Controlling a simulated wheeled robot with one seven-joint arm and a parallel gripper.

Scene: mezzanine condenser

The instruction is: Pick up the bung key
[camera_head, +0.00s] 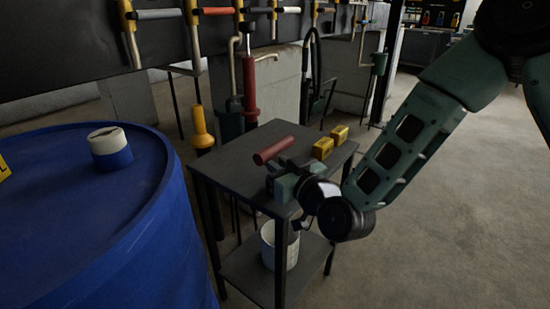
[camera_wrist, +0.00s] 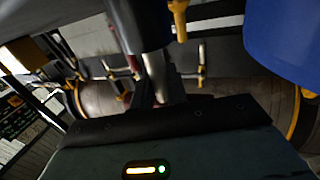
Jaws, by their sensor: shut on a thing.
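My gripper (camera_head: 290,170) is over the small dark table, its jaws shut on the bung key. A thick red bar (camera_head: 273,150), which looks like the key's handle, juts out to the left beyond the jaws. The jaws and wrist hide part of the key in the head view. I cannot tell whether it touches the table top.
The table (camera_head: 230,160) carries two yellow blocks (camera_head: 322,148) (camera_head: 339,134) right of the gripper. A white bucket (camera_head: 281,248) stands on its lower shelf. A blue drum (camera_head: 80,230) with a blue-and-white cup (camera_head: 110,148) stands left. Pipes and handles line the back; the right floor is clear.

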